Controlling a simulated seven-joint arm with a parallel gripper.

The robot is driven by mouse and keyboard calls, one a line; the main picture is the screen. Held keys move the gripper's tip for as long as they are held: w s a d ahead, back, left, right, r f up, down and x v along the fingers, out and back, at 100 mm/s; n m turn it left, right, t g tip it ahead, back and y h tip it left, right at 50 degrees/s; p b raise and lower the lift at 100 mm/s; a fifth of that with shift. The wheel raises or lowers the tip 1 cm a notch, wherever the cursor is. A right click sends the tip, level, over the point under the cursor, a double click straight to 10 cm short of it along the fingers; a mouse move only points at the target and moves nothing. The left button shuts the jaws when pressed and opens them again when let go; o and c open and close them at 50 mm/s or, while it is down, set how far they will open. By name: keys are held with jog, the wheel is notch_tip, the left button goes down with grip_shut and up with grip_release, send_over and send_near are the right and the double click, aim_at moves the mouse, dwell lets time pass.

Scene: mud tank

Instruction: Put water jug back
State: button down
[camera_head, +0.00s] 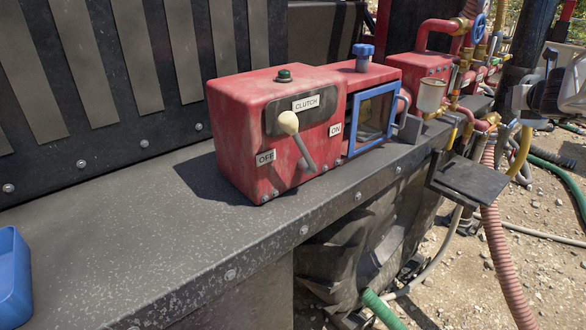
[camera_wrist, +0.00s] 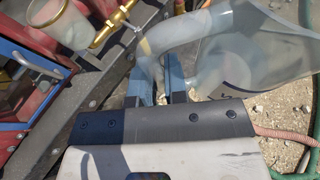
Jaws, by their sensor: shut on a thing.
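A translucent whitish jug (camera_wrist: 255,55) fills the upper right of the wrist view. My gripper (camera_wrist: 157,82) is shut on the jug's handle (camera_wrist: 185,32), with one finger on each side of it. The jug's body lies to the right of the fingers, with open, stony ground below it. The jug is cut off by the picture's right edge. In the head view my gripper is at the far right edge, partly cut off, and the jug cannot be made out clearly there.
A red clutch box (camera_head: 240,135) stands on the grey ledge (camera_head: 130,240). A small dark shelf (camera_head: 470,180) juts out right of it, empty. Brass fittings (camera_wrist: 115,25) and a clear cup (camera_wrist: 55,35) are left of my gripper. A blue bin (camera_head: 12,275) is at left.

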jog(key=s+d+r+m+g+h, duration=0.1)
jog(key=d+r+m+h, duration=0.1)
jog(key=d, duration=0.5)
jog(key=s+d+r+m+h, duration=0.2)
jog(key=d+r+h, duration=0.1)
jog(key=d, duration=0.5)
jog(key=s+d+r+m+g+h, duration=0.1)
jog(key=d+r, duration=0.3)
jog(key=d, duration=0.4)
jog(key=shift+s+d+r+m+g+h, duration=0.15)
jog(key=shift+s+r+m+g+h, duration=0.2)
jog(key=shift+m+h, duration=0.45)
